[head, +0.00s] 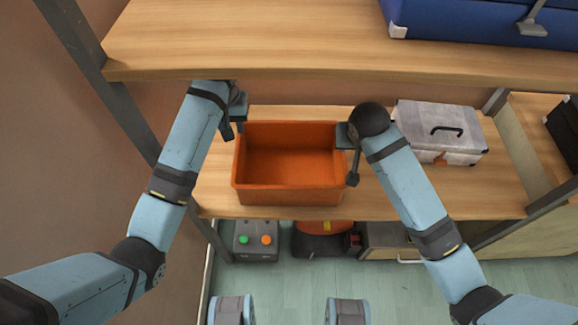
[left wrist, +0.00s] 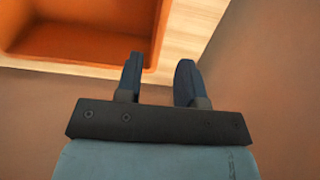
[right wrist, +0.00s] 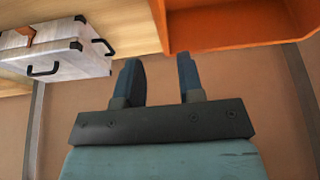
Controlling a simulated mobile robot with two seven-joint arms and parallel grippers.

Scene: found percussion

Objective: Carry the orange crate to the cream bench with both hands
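The orange crate (head: 290,194) is open-topped and looks empty. It sits upright on the middle wooden shelf. My left gripper (head: 236,118) is at the crate's left side near its back corner, fingers apart. In the left wrist view the fingers (left wrist: 158,82) are open with nothing between them, and the crate wall (left wrist: 90,66) is just beyond. My right gripper (head: 350,158) is by the crate's right side. In the right wrist view its fingers (right wrist: 160,80) are open and empty, with the crate (right wrist: 240,22) just beyond. I cannot make out the cream bench.
A pale metal case (head: 420,118) stands on the same shelf, right of my right gripper. The upper shelf (head: 250,40) overhangs behind, carrying a blue case (head: 470,20). Below are a grey box with buttons (head: 256,240) and a dark-and-orange object (head: 322,240). Grey posts (head: 100,85) frame the shelf.

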